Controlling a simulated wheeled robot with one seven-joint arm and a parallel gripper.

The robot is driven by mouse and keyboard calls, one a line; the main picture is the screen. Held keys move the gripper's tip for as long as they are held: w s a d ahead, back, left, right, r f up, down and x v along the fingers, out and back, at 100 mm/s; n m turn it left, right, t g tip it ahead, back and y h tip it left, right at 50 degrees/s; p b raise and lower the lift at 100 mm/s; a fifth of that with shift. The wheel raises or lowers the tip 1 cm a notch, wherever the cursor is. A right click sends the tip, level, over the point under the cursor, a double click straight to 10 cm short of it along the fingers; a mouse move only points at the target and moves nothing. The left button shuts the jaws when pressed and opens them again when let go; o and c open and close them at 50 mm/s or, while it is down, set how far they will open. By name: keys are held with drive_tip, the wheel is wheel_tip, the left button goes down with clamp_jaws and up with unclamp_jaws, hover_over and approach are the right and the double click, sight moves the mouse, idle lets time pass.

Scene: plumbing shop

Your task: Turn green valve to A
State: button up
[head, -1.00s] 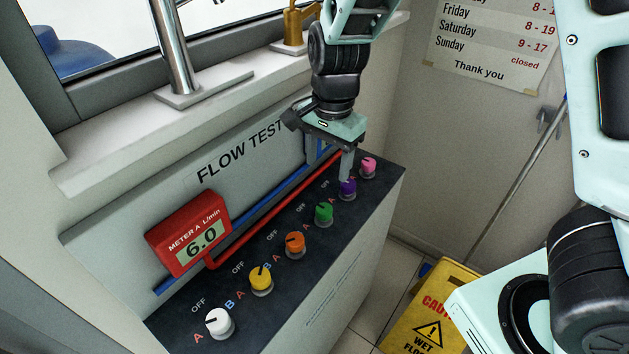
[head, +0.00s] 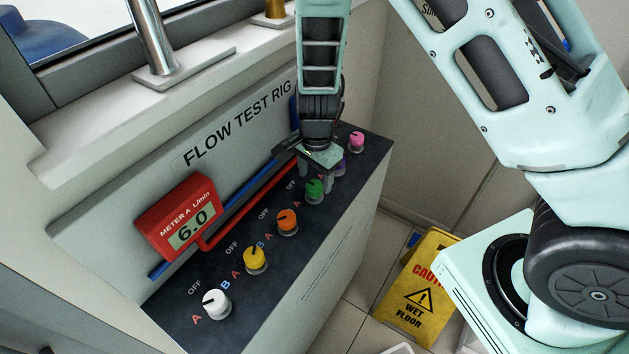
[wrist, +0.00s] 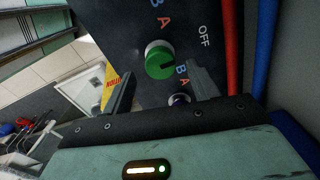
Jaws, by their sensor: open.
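The green valve (head: 314,190) is a round knob on the rig's dark sloping top, between the orange and purple knobs. My gripper (head: 317,174) is open above and just behind it, partly covering the area around the knob. In the wrist view the green valve (wrist: 158,60) shows large, ahead of the gap between my two open fingers (wrist: 163,88); nothing is between them. Its dark pointer mark lies on the knob's lower right side in that view. Red A (wrist: 165,22), blue B (wrist: 182,70) and OFF (wrist: 203,37) are printed around it. Contact is not visible.
Orange (head: 287,221), yellow (head: 255,260) and white (head: 215,303) knobs stand to the left, and a pink knob (head: 356,141) at the far end. The purple knob (head: 341,166) is close by my gripper. A red meter (head: 180,221) reads 6.0. A yellow wet-floor sign (head: 420,290) stands right.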

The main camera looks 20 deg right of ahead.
sight(314, 189)
drive_tip(key=shift+f, duration=1.4)
drive_tip(key=shift+c, duration=0.2)
drive_tip(key=c, duration=0.9)
drive_tip(key=shift+c, duration=0.2)
drive_tip(key=shift+n, duration=0.3)
drive_tip(key=n+b, duration=0.1)
drive_tip(key=n, duration=0.4)
drive_tip(key=shift+w+n+b, duration=0.1)
drive_tip(key=shift+n+b, duration=0.3)
drive_tip(key=n+b, duration=0.1)
drive_tip(key=n, duration=0.4)
drive_tip(key=shift+n, duration=0.4)
